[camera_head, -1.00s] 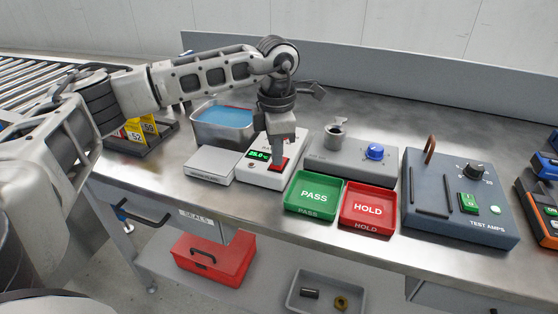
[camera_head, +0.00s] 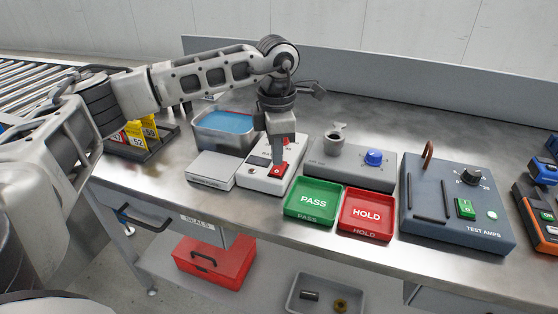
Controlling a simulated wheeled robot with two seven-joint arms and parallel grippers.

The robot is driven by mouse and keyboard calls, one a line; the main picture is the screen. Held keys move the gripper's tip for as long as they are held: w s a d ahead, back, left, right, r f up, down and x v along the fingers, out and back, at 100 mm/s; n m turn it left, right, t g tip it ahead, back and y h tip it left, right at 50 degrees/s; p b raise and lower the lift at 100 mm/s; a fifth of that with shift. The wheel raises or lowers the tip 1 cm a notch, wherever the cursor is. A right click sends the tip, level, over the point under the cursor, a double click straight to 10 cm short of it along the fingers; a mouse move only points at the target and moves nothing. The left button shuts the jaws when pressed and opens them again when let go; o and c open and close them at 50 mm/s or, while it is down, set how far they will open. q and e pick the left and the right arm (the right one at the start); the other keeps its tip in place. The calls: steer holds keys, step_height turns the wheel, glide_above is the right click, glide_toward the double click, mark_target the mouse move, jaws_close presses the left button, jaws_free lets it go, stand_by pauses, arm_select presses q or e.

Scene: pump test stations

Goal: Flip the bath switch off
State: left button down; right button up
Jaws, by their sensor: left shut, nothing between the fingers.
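The bath control box (camera_head: 255,181) is a white unit in front of the metal water bath (camera_head: 224,128), which holds blue liquid. Its red rocker switch (camera_head: 284,170) sits on the right part of its top. The box's small display (camera_head: 259,160) is dark. My left gripper (camera_head: 278,164) is shut and empty, pointing down, with its tips at the red switch. Whether the tips still touch the switch I cannot tell. My right gripper is not in view.
A green PASS tray (camera_head: 313,200) and a red HOLD tray (camera_head: 367,213) stand right of the box. A grey unit with a blue knob (camera_head: 374,157) is behind them. The TEST AMPS box (camera_head: 457,205) is farther right. A flat white scale (camera_head: 211,169) is at left.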

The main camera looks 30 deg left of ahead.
mark_target(276, 171)
arm_select(q)
steer(key=shift+r+p, duration=1.55)
steer(key=shift+r, duration=0.8)
steer(key=shift+s+f, duration=0.1)
